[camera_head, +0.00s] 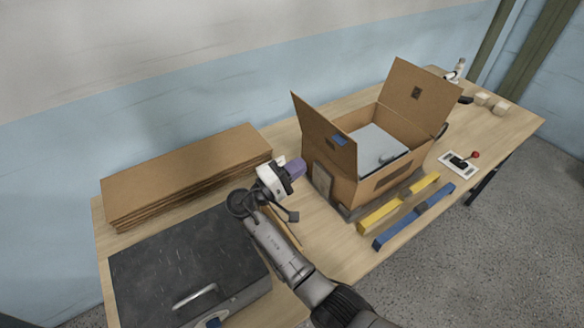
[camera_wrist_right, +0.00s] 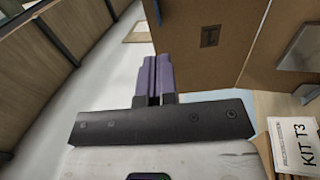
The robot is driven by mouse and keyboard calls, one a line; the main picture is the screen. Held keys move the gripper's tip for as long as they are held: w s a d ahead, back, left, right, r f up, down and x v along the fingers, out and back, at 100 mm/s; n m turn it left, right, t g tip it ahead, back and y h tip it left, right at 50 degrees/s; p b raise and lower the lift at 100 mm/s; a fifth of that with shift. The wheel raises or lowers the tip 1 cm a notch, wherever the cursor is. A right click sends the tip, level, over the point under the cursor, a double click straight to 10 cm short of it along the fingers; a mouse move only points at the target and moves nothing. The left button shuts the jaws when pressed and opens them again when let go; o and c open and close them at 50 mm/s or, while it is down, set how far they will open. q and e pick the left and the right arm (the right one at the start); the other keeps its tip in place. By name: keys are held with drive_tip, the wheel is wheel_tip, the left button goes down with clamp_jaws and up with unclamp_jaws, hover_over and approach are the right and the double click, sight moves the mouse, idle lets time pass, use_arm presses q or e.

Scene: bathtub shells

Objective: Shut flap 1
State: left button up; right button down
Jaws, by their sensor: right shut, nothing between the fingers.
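An open cardboard box (camera_head: 345,180) stands on the workbench with a grey case (camera_head: 375,145) inside. Its left flap (camera_head: 318,128) stands up, tilted outward, with a blue patch on its inner face. Its right flap (camera_head: 420,92) also stands up, with a dark mark. I cannot read which is flap 1. My right gripper (camera_head: 296,168) is shut and empty, its purple fingers just left of the box, near the left flap's outer side. The right wrist view shows the purple fingers (camera_wrist_right: 155,70) together beside a cardboard flap (camera_wrist_right: 205,40) with a dark mark. My left gripper is not in view.
A stack of flat cardboard (camera_head: 185,175) lies at the back left. A dark case (camera_head: 185,265) with a handle lies in front of it. Yellow (camera_head: 398,204) and blue (camera_head: 414,212) bars lie before the box. A "KIT T3" card (camera_wrist_right: 297,148) is by the box.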

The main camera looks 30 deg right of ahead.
drive_tip(key=p+x, duration=0.2)
drive_tip(key=x, duration=0.7)
drive_tip(key=shift+d, duration=0.3)
drive_tip(key=shift+r, duration=0.1)
drive_tip(key=shift+d+r, duration=0.1)
